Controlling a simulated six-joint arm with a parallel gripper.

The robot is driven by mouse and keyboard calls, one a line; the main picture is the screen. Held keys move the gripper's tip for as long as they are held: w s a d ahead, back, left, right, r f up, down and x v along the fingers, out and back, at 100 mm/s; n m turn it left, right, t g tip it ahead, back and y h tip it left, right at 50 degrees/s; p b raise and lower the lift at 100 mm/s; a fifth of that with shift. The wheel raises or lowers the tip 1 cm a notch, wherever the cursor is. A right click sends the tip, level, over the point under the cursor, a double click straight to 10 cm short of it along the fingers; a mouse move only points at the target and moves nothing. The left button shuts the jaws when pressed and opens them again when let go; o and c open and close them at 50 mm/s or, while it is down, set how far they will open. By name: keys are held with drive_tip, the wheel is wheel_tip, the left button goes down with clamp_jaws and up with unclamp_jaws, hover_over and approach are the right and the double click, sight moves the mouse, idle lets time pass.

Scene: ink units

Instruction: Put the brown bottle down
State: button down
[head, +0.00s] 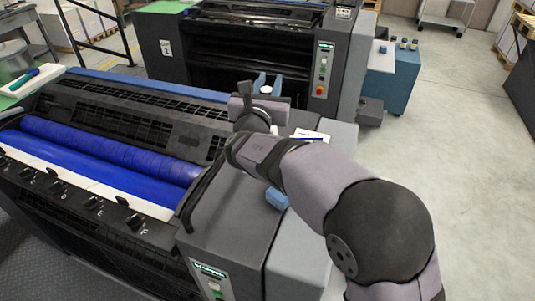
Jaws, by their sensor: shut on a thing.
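My gripper (268,84) is over the far right end of the near printing press (232,215), with its two blue fingertips pointing away from me. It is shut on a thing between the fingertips. Only a small pale round top shows there, which I take to be the cap of the brown bottle (266,89). The bottle's body is hidden behind my gripper and wrist. I cannot tell whether the bottle is touching a surface or held above it.
A white card with a blue strip (311,135) and a blue block (276,198) lie on the press's right end, close to my arm. Blue rollers (110,150) lie to the left. A second press (250,50) stands behind. Small bottles (403,43) stand on a blue cabinet (392,80).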

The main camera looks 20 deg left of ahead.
wheel_tip(320, 180, down, 10)
drive_tip(key=p, duration=0.3)
drive_tip(key=shift+r, duration=0.25)
drive_tip(key=shift+f, duration=0.15)
drive_tip(key=c, duration=1.5)
unclamp_jaws()
drive_tip(key=shift+o, duration=0.2)
drive_tip(key=s+d+b, duration=0.2)
drive_tip(key=s+b, duration=0.2)
drive_tip(key=s, duration=0.8)
drive_tip(key=shift+b, duration=0.35)
